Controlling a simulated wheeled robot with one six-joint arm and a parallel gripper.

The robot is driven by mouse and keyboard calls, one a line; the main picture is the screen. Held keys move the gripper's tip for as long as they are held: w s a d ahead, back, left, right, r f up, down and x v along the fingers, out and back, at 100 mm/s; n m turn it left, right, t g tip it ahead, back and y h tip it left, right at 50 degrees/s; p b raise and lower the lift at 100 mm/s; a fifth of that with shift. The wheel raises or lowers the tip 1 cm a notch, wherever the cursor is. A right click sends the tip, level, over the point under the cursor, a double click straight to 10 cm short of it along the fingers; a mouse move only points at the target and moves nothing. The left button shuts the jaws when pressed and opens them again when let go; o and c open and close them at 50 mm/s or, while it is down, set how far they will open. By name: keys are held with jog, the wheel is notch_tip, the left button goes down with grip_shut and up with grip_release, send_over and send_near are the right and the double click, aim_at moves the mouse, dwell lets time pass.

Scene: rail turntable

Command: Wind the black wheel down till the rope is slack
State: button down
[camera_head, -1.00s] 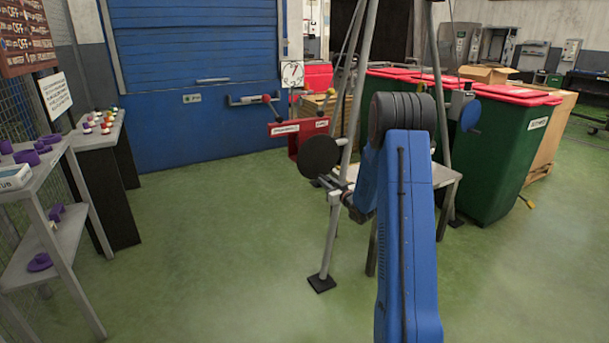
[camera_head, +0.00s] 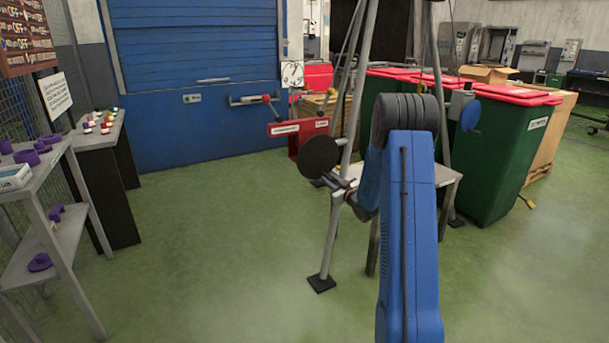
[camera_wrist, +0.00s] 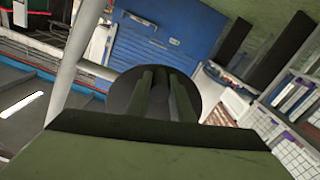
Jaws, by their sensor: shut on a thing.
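The black wheel (camera_head: 318,157) is a round disc beside a grey leg of the tripod frame (camera_head: 329,240), left of my arm in the head view. In the wrist view the wheel (camera_wrist: 121,93) lies behind my two dark fingers (camera_wrist: 161,73). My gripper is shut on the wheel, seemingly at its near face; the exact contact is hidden. Thin lines run up inside the frame; I cannot tell whether the rope is taut or slack.
A red bracket (camera_head: 300,130) is behind the wheel. A grey shelf (camera_head: 64,240) with purple parts stands left. The green floor (camera_head: 205,235) between is clear.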

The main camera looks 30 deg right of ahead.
jog(key=shift+d+r+n, duration=0.25)
jog(key=shift+d+n, duration=0.35)
jog(key=shift+n, duration=0.1)
jog(key=shift+d+r, duration=0.1)
jog(key=shift+d+r+n, duration=0.2)
jog(key=shift+d+n, duration=0.25)
jog(key=shift+n, duration=0.45)
jog(key=shift+d+r+n, duration=0.15)
jog(key=shift+d+n, duration=0.1)
jog(key=shift+n, duration=0.05)
jog(key=shift+r, duration=0.1)
jog(key=shift+w+d+r+n, duration=0.1)
jog(key=shift+d+r+n, duration=0.2)
jog(key=shift+n, duration=0.25)
jog(key=shift+d+r+n, duration=0.15)
jog(key=shift+d+n, duration=0.15)
jog(key=shift+n, duration=0.25)
jog(key=shift+d+r, duration=0.1)
